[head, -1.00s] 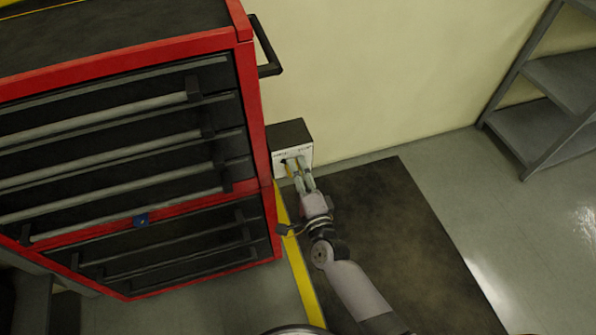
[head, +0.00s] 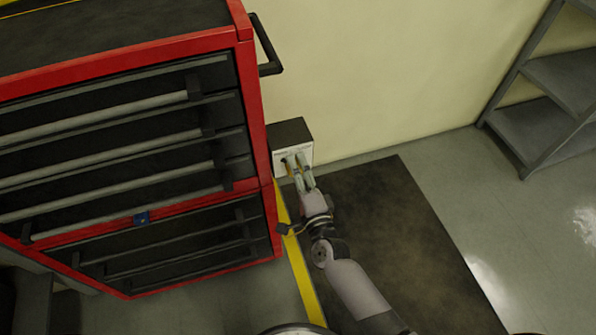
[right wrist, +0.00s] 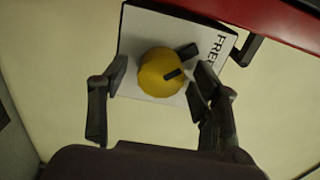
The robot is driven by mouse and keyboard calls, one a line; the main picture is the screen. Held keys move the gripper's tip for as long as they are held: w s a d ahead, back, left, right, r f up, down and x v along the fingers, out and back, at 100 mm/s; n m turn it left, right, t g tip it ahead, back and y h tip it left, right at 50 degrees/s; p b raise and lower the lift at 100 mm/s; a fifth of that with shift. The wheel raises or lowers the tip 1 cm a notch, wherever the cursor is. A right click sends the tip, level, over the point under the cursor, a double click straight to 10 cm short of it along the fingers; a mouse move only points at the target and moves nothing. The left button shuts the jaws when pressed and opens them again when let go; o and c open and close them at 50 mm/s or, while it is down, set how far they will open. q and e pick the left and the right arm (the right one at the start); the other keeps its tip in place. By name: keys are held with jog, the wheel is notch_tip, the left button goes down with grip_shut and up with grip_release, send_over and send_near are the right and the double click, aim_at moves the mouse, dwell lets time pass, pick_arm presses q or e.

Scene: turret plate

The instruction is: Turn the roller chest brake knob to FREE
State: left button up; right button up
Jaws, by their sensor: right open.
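The brake knob (right wrist: 158,78) is round and yellow with a dark mark on its face, in the right wrist view. It sits on a white plate (right wrist: 133,30) that reads "FREE" at its right edge. A dark bar (right wrist: 186,52) lies at the knob's upper right. My right gripper (right wrist: 163,76) is open, with one finger on each side of the knob; I cannot tell whether the right finger touches it. In the head view this gripper (head: 297,163) is at the white front of a dark-topped box (head: 290,132) beside the roller chest (head: 246,85). My left gripper is out of view.
The red and black chest stands close on the left, with a dark side handle (head: 268,50) above the box. A pale wall (head: 390,70) is behind. A dark mat (head: 400,230) and yellow floor line (head: 300,265) lie below. Grey shelving (head: 545,125) stands far right.

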jog(key=v, duration=1.2)
dwell(0.4)
jog(key=s+d+f+n+g+h, duration=0.1)
jog(key=s+d+f+n+g, duration=0.25)
jog(key=f, duration=0.65)
jog(key=s+d+f+n+g+h, duration=0.1)
jog(key=s+d+f+n+g, duration=0.2)
jog(key=f, duration=0.7)
jog(key=s+d+f+n+g, duration=0.2)
jog(key=s+f+n, duration=0.25)
jog(key=f, duration=0.55)
jog(key=s+d+f+n+g+h, duration=0.1)
jog(key=s+d+f+n+g, duration=0.2)
jog(key=s, duration=0.8)
jog(key=s+d+f+n+g+h, duration=0.2)
jog(key=s+d+f+g, duration=0.2)
jog(key=s+d+f, duration=0.4)
jog(key=s+f, duration=0.2)
jog(key=s, duration=0.2)
jog(key=shift+n+g+h, duration=0.3)
jog(key=shift+n+g, duration=0.05)
jog(key=shift+n, duration=0.05)
